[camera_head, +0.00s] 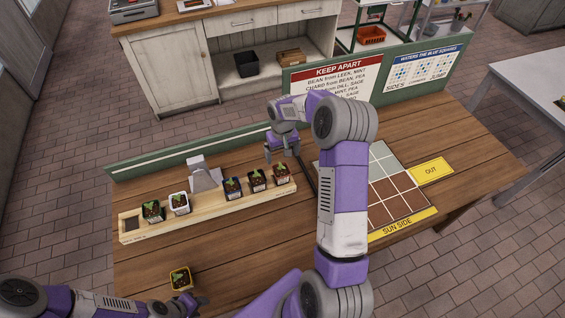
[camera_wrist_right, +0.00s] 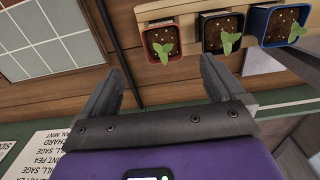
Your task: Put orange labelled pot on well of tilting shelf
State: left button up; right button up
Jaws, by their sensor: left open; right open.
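The shelf (camera_head: 210,208) is a long pale wooden bar of wells, with a grey bracket (camera_head: 205,174) behind its middle. Its left-end well (camera_head: 132,223) looks dark and empty. A pot with an orange-red rim (camera_head: 281,176) sits at the shelf's right; it also shows in the right wrist view (camera_wrist_right: 150,48). Another pot with a yellow-orange rim (camera_head: 180,279) stands on the table in front. I cannot read the labels. My right gripper (camera_head: 283,154) is open and empty behind the shelf's right end. My left gripper (camera_head: 192,303) is open, close in front of the yellow-orange pot.
A black pot (camera_head: 152,211), a white pot (camera_head: 180,204), a blue pot (camera_head: 233,188) and another black pot (camera_head: 257,181) sit in the shelf. A tiled board (camera_head: 390,190) and yellow OUT card (camera_head: 431,171) lie right. Signs (camera_head: 335,85) stand behind.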

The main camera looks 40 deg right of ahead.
notch_tip(320, 180, up, 4)
jog(key=shift+f, duration=0.25)
dwell(0.5)
